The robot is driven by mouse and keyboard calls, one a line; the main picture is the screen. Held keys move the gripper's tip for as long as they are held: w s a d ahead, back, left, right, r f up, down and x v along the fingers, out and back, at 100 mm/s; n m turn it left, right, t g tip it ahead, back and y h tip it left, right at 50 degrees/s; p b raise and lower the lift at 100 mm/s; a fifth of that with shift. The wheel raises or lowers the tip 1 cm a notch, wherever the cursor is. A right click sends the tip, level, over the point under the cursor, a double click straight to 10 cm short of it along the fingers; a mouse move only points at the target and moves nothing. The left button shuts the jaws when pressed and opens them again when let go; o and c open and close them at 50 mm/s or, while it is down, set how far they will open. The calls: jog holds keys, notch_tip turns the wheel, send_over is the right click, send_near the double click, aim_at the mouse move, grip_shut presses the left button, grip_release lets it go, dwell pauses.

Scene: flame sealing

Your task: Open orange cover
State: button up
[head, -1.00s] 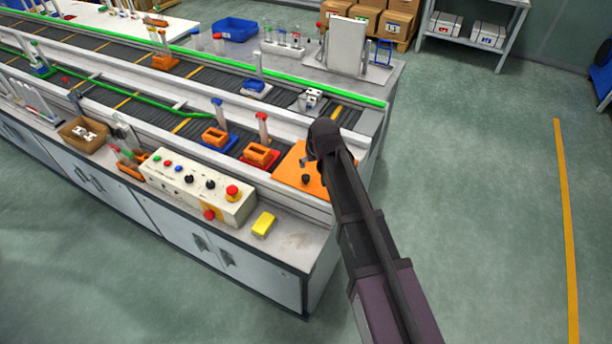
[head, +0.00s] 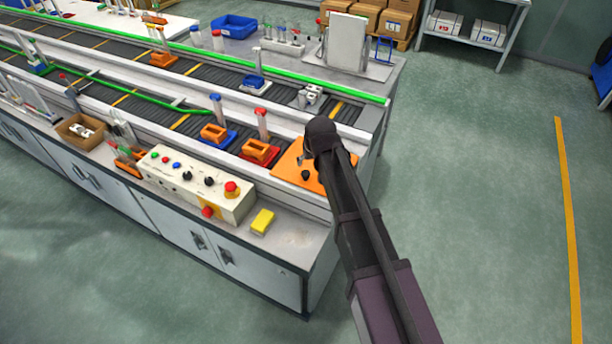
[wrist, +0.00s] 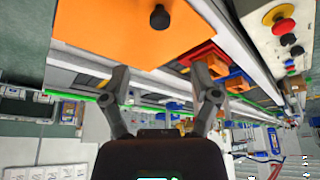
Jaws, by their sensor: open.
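The orange cover (head: 290,172) lies flat at the right end of the near conveyor lane, with a black knob (head: 305,175) on top. In the wrist view the orange cover (wrist: 115,30) fills the upper left, and its black knob (wrist: 159,17) shows near the top edge. My gripper (wrist: 164,78) is open and empty in the wrist view, its two fingers spread apart below the cover's edge and clear of the knob. In the head view my dark arm reaches over the cover's right part and hides it; the fingertips are hard to make out there.
Red and blue carriers with orange blocks and tubes (head: 262,150) stand just left of the cover. A control box with a red button (head: 195,185) and a yellow block (head: 262,222) sit on the front ledge.

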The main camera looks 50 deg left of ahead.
aim_at(305, 173)
jog(key=shift+b+x, duration=4.9)
jog(key=shift+x, duration=0.75)
grip_shut()
